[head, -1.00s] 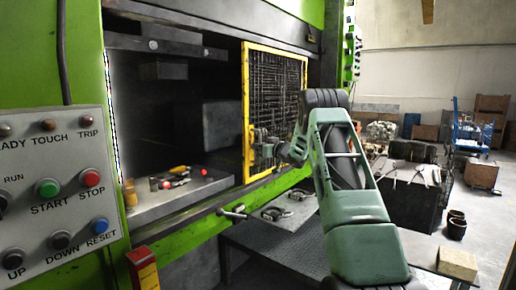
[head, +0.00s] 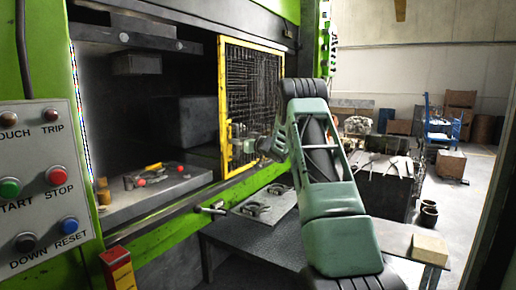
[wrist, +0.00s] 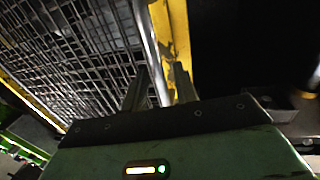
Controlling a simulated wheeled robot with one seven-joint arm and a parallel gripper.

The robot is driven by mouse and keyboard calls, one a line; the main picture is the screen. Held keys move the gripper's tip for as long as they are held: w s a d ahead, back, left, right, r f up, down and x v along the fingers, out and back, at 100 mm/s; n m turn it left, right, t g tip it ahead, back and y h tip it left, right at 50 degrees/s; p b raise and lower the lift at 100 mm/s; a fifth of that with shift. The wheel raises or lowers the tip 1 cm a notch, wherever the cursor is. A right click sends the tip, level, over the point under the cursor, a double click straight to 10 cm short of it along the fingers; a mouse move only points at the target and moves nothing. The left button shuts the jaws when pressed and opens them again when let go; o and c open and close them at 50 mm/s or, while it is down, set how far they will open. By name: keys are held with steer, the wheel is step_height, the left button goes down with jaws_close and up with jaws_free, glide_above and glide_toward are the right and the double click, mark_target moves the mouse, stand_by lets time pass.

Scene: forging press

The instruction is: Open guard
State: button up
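The guard (head: 253,98) is a yellow-framed wire mesh panel. It stands across the right part of the press opening, and the left and middle of the opening are uncovered. My gripper (head: 246,146) is at the lower left edge of the guard's frame. In the wrist view, the mesh of the guard (wrist: 70,50) fills the left side and its worn yellow upright is at the centre. A bright metal handle bar (wrist: 149,45) runs down between the fingers of my gripper (wrist: 160,88), which look closed around it. The exact finger contact is dim.
A control panel (head: 40,180) with buttons is at the left. Tools lie on the press bed (head: 150,200) inside the opening. A dark table (head: 270,240) stands below my arm, with a tan block (head: 430,248) at its right. Floor at the right is partly clear.

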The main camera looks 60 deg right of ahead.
steer(key=s+a+b, duration=0.2)
steer(key=s+b, duration=0.3)
steer(key=s, duration=1)
steer(key=shift+s+a, duration=0.15)
steer(key=shift+a, duration=0.1)
